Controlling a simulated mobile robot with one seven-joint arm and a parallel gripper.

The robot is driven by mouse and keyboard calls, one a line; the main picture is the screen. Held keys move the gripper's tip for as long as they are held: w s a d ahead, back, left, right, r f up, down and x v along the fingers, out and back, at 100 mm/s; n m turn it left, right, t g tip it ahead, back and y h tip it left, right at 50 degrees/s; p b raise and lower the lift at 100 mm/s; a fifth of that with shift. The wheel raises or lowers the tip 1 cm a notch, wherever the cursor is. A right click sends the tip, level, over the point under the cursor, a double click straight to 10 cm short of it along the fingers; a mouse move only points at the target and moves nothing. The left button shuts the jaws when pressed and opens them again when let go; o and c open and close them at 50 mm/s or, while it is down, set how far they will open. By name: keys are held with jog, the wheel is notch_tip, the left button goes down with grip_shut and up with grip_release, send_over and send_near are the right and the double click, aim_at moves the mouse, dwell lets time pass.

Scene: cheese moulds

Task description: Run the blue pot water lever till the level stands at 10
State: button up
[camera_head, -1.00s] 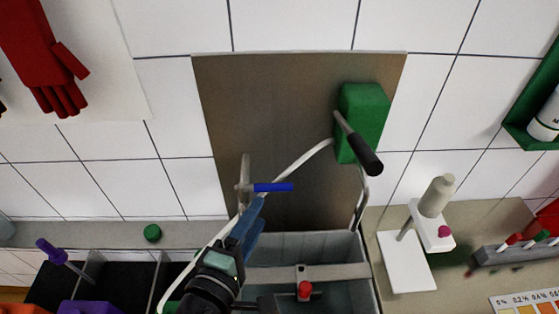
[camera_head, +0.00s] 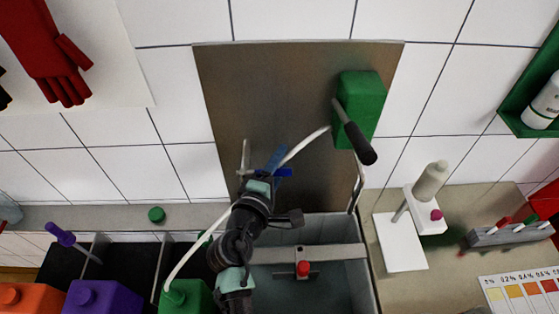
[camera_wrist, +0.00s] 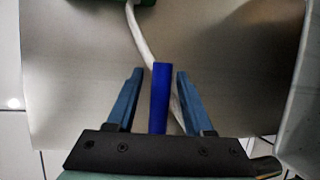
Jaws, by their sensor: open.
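The blue lever (camera_head: 285,172) sticks out from a pale tap fitting (camera_head: 244,160) on the brown wall panel above the sink. In the head view my gripper (camera_head: 274,158) is at the lever and covers part of it. In the wrist view the lever (camera_wrist: 160,97) stands between the two blue fingers of my open gripper (camera_wrist: 160,85), with a gap on each side. No blue pot and no level reading can be made out.
A green box (camera_head: 360,105) with a black-handled lever hangs at the panel's upper right. A white hose crosses the panel behind the gripper. The grey sink (camera_head: 335,285) lies below, with a red knob (camera_head: 303,268) on its crossbar. Orange and purple blocks stand at lower left.

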grip_shut()
dwell(1.4)
